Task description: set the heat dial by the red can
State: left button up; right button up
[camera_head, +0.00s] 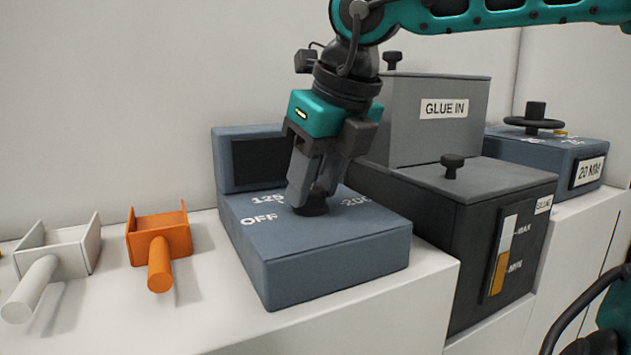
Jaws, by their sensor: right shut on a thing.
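The heat dial (312,209) is a small dark knob on the sloped top of a blue-grey control box (335,275). White marks on the box read OFF and 125, and a third starting with 20 is partly hidden behind my fingers. My right gripper (314,200) reaches down from above and is shut on the dial. The fingers cover most of the dial, so its pointer cannot be read. No red can shows in this view.
An orange scoop (160,248) and a white scoop (55,258) lie left of the box on the white counter (190,318). To the right stand a grey GLUE IN box (430,135), a dark glue tank (470,235) with a level gauge, and a 20 MM unit (550,155) with a handwheel.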

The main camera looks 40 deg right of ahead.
jog(key=o, duration=1.1)
jog(key=shift+c, duration=0.2)
pick_arm(q)
jog(key=r+p, duration=0.1)
jog(key=p, duration=0.1)
jog(key=a+r+p, duration=0.1)
jog(key=p, duration=0.1)
jog(key=shift+s, duration=0.35)
pick_arm(e)
jog(key=v, duration=1.3)
pick_arm(q)
jog(key=shift+r, duration=0.1)
